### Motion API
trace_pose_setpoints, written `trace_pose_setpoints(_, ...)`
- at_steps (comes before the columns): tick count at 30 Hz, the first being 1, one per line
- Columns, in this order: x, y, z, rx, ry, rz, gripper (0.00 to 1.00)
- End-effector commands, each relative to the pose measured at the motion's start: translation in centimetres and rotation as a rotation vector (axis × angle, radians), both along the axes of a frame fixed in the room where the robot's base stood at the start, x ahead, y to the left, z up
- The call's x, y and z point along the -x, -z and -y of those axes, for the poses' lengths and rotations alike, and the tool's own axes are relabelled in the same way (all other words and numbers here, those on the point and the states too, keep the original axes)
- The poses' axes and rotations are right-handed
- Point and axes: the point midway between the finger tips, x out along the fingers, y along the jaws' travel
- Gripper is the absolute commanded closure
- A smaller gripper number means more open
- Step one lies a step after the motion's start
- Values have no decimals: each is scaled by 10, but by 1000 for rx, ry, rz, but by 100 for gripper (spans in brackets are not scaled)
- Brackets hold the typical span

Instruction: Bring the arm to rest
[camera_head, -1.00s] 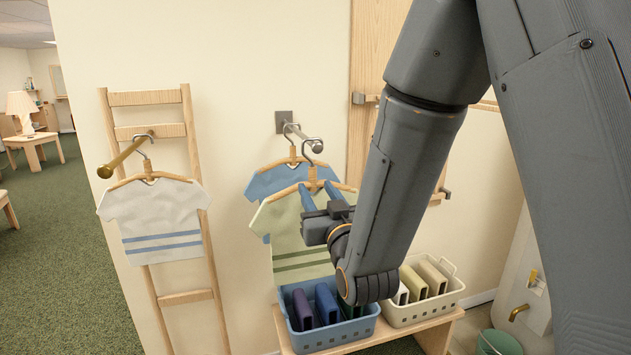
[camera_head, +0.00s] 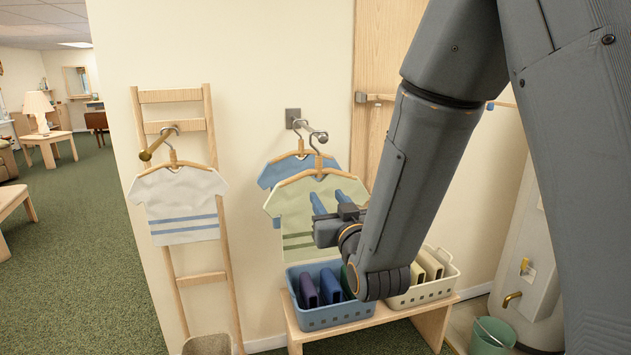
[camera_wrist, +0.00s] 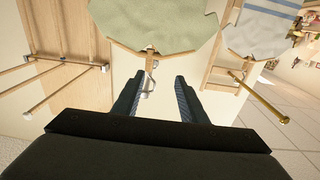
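My gripper (camera_head: 328,197) is open, its two blue fingers apart with nothing between them. In the head view it overlaps the pale green shirt (camera_head: 290,212), which hangs on a wooden hanger from the wall rod (camera_head: 318,137). I cannot tell the exact gap between them. In the wrist view the gripper (camera_wrist: 158,82) also shows open, and the picture is upside down. The green shirt (camera_wrist: 150,22) is at the top there, with its hanger hook seen between the fingers. My arm is bent, its forearm hanging down across the right of the head view.
A blue shirt (camera_head: 276,176) hangs behind the green one. A white striped shirt (camera_head: 178,200) hangs from a brass rod (camera_head: 158,144) by a ladder (camera_head: 172,96). A blue basket (camera_head: 330,317) and a cream basket (camera_head: 425,294) stand on a bench (camera_head: 444,313). Green carpet at left is open.

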Motion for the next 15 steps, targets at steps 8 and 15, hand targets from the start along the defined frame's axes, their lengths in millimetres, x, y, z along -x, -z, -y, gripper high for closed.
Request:
trace_pose_setpoints(8, 0, 34, 21, 43, 30, -180, 61)
trace_pose_setpoints(15, 19, 82, 54, 99, 73, -452, 61)
